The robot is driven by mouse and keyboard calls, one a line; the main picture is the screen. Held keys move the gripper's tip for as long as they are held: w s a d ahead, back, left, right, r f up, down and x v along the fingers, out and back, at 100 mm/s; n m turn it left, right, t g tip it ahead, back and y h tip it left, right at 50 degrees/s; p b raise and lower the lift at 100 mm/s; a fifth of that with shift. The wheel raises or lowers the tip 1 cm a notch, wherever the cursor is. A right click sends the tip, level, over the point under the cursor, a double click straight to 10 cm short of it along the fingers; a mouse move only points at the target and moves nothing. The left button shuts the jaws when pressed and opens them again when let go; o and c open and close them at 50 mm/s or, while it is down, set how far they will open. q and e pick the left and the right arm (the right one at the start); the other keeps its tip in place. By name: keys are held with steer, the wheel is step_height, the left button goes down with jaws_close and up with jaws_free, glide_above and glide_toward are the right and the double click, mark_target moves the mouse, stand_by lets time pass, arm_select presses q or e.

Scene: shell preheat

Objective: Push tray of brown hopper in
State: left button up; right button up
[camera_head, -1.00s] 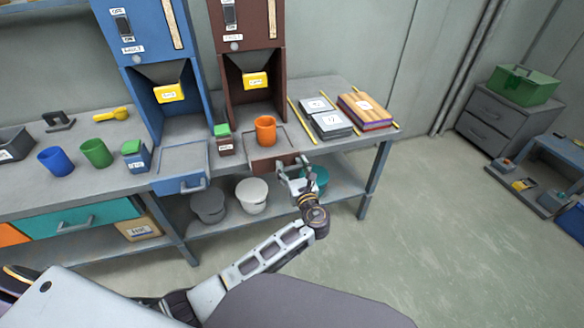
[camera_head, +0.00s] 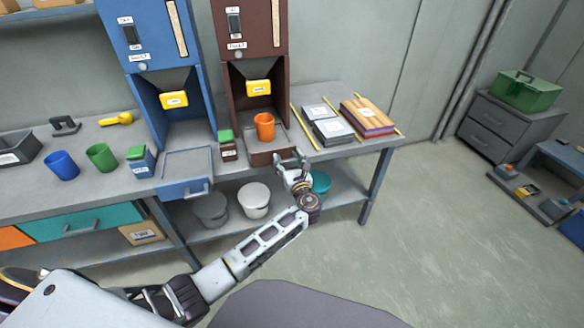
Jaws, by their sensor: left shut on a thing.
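The brown hopper (camera_head: 248,25) stands upright on the workbench. Its brown tray (camera_head: 262,158) sticks out a little at the bench's front edge, below the yellow spout piece (camera_head: 258,88). An orange cup (camera_head: 265,127) stands upright on the tray. My left gripper (camera_head: 289,162) is at the tray's front, on its right side, shut on the tray's handle. The gripper hides most of the handle. My right gripper is not in view.
The blue hopper (camera_head: 150,60) and its tray (camera_head: 184,188) stand to the left. A small green-capped container (camera_head: 227,145) is close beside the brown tray. Buckets (camera_head: 255,199) stand on the lower shelf.

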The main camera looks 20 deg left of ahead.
arm_select(q)
glide_toward(278, 142)
steer(key=w+r, duration=0.1)
steer(key=w+a+r, duration=0.1)
steer(key=r, duration=0.1)
steer(key=shift+w+a, duration=0.1)
steer(key=b+x, duration=0.2)
steer(key=x, duration=0.3)
steer(key=shift+w+a+f, duration=0.1)
steer(key=shift+w+a, duration=0.1)
steer(key=shift+x, duration=0.75)
steer(key=shift+a+r, duration=0.1)
steer(key=shift+r, duration=0.1)
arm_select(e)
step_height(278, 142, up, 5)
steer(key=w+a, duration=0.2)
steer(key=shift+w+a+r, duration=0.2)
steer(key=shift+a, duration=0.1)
arm_select(q)
steer(key=shift+w, duration=0.1)
steer(key=o, duration=1)
steer(key=shift+r, duration=0.1)
steer(key=o, duration=0.4)
steer(key=shift+w+f, duration=0.15)
steer(key=shift+f, duration=0.1)
steer(key=shift+o, duration=0.2)
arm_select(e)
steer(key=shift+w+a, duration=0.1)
